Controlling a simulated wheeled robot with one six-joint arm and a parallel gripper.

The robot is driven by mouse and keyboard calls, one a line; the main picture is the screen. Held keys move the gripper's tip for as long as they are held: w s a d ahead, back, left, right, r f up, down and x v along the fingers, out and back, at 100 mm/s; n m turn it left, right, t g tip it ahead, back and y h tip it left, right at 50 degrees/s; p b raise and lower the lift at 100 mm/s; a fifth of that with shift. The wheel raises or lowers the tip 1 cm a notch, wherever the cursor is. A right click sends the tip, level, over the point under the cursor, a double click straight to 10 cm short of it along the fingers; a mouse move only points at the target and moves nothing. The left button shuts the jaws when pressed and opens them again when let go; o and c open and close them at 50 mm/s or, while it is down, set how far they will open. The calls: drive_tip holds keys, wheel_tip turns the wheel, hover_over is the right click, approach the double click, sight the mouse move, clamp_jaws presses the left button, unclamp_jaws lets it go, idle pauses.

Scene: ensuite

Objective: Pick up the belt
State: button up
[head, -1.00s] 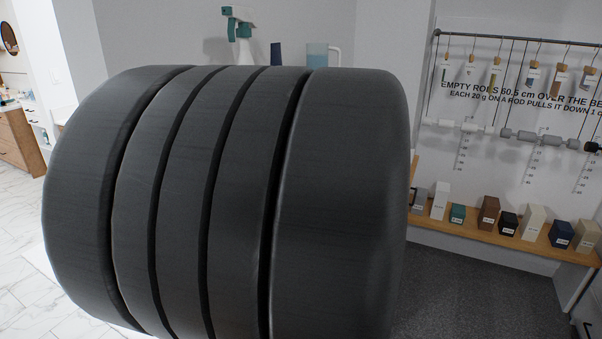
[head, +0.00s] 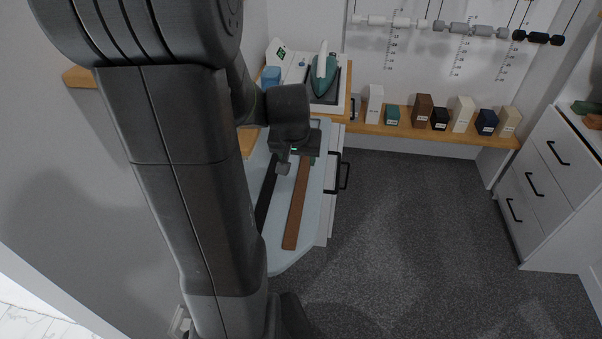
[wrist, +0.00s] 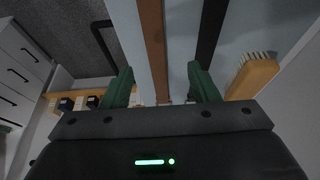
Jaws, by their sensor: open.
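Two long flat strips lie side by side on a pale blue ironing board (head: 318,205): a brown one (head: 296,215) and a black one (head: 265,195). Which one is the belt I cannot tell for sure. My gripper (head: 296,165) is over the far part of the board and hides the strips' far ends. In the wrist view, my gripper (wrist: 163,85) is open and empty. The black strip (wrist: 210,35) is in line with the right finger.
A wooden brush (wrist: 250,76) lies beside the black strip in the wrist view. An iron (head: 323,75) stands beyond the board. Drawer handles (head: 343,175) stick out on the board's right. Small boxes (head: 422,108) line a wooden shelf. The dark carpet (head: 400,240) is clear.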

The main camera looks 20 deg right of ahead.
sight(303, 172)
drive_tip(key=shift+x, duration=1.9)
drive_tip(key=shift+w+d+f+p, duration=0.15)
drive_tip(key=shift+w+d+f, duration=0.15)
drive_tip(key=shift+f, duration=0.25)
drive_tip(key=shift+w+d+f+p, duration=0.15)
drive_tip(key=shift+d+f+p, duration=0.1)
drive_tip(key=shift+f, duration=0.3)
drive_tip(key=shift+w+d+f+p, duration=0.1)
drive_tip(key=shift+w+d+f, duration=0.2)
drive_tip(key=shift+f, duration=0.25)
drive_tip(key=shift+w+d+f, duration=0.15)
drive_tip(key=shift+f, duration=0.45)
drive_tip(key=c, duration=1.1)
drive_tip(key=shift+c, duration=0.2)
drive_tip(key=shift+r, duration=0.15)
